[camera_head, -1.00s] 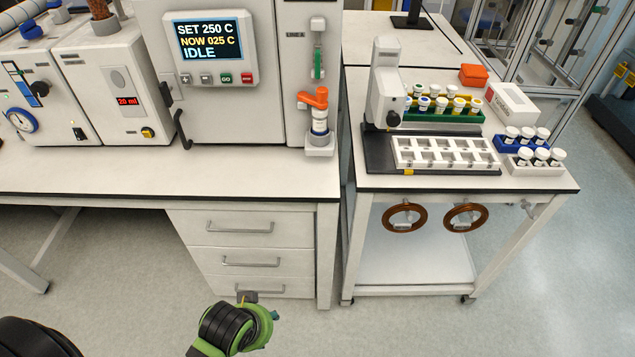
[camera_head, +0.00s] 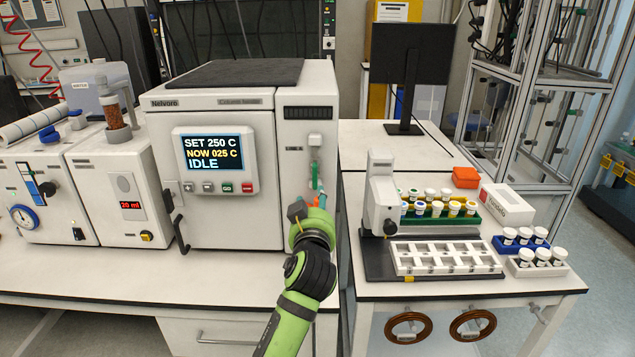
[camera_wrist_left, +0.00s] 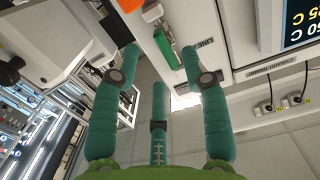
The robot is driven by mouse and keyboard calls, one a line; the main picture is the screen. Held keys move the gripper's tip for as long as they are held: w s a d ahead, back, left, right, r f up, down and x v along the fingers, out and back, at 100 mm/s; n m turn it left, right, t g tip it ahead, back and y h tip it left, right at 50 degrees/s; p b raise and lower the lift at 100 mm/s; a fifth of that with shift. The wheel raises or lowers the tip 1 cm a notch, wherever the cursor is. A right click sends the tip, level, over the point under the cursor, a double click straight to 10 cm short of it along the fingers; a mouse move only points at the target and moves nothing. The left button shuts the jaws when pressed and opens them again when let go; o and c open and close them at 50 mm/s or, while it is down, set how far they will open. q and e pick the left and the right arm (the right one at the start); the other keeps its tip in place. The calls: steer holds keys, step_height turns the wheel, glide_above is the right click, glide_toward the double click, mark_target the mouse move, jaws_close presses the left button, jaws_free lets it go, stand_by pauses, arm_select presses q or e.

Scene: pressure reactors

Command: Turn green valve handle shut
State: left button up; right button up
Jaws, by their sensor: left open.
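The green valve handle (camera_head: 315,176) is a slim upright lever on the white panel at the right side of the oven. It also shows in the left wrist view (camera_wrist_left: 164,45), lying ahead between the two upper fingers. My left gripper (camera_head: 316,203) is raised in front of that panel, just below the handle, and hides part of the area. In the left wrist view its teal fingers (camera_wrist_left: 159,68) are spread wide with nothing between their tips. Whether any finger touches the handle cannot be told. My right gripper is out of view.
An orange part (camera_head: 320,200) sits right by the fingers, mostly hidden. The oven's display (camera_head: 213,153) reads IDLE. To the right, a cart carries a white rack (camera_head: 447,257), a green vial rack (camera_head: 440,217) and a blue one (camera_head: 520,247). The bench front is clear.

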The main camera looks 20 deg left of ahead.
mark_target(315, 175)
arm_select(q)
steer(key=w+a+r+p, duration=0.1)
steer(key=w+r+p, duration=0.1)
steer(key=w, duration=0.5)
steer(key=shift+w+a+r+t, duration=0.3)
jaws_close()
